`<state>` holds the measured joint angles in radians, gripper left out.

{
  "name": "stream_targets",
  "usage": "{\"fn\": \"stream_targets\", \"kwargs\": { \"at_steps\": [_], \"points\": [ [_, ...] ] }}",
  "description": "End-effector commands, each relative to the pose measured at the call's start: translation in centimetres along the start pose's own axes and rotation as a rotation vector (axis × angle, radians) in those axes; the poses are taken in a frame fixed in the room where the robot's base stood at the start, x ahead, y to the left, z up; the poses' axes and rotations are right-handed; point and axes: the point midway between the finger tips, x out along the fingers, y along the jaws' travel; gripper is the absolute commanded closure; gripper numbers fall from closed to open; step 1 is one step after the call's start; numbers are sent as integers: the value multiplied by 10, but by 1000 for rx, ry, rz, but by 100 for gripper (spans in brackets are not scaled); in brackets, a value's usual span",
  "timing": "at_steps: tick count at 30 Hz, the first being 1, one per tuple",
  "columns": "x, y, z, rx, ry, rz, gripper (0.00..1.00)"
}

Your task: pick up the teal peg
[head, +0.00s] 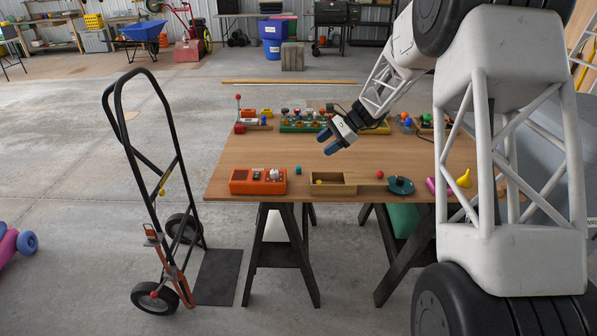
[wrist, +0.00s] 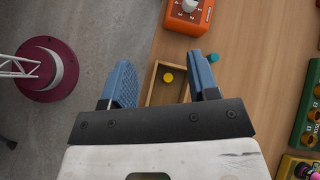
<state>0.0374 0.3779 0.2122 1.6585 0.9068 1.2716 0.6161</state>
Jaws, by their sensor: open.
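The teal peg (head: 298,170) is a small upright cylinder on the wooden table. It stands between the orange box and the wooden tray, near the table's front edge. It also shows in the wrist view (wrist: 213,57), just beyond the tip of the right-hand finger and slightly outside the jaws. My gripper (head: 329,142) has blue fingers and hangs above the table, behind and to the right of the peg in the head view. In the wrist view my gripper (wrist: 160,62) is open, with nothing held between its fingers.
The orange box (head: 258,181) with knobs stands left of the peg. The wooden tray (head: 333,189) holding a yellow piece is to its right, with a red ball (head: 379,174) and dark teal disc (head: 400,185) beyond. The mid-table is mostly clear.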

Motion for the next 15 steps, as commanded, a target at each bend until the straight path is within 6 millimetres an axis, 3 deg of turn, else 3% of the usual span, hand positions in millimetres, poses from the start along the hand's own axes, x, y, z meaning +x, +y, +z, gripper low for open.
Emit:
{"fn": "stream_targets", "kwargs": {
  "at_steps": [15],
  "points": [
    [59,-70,-103,222,-181,-73,45]
  ]
}}
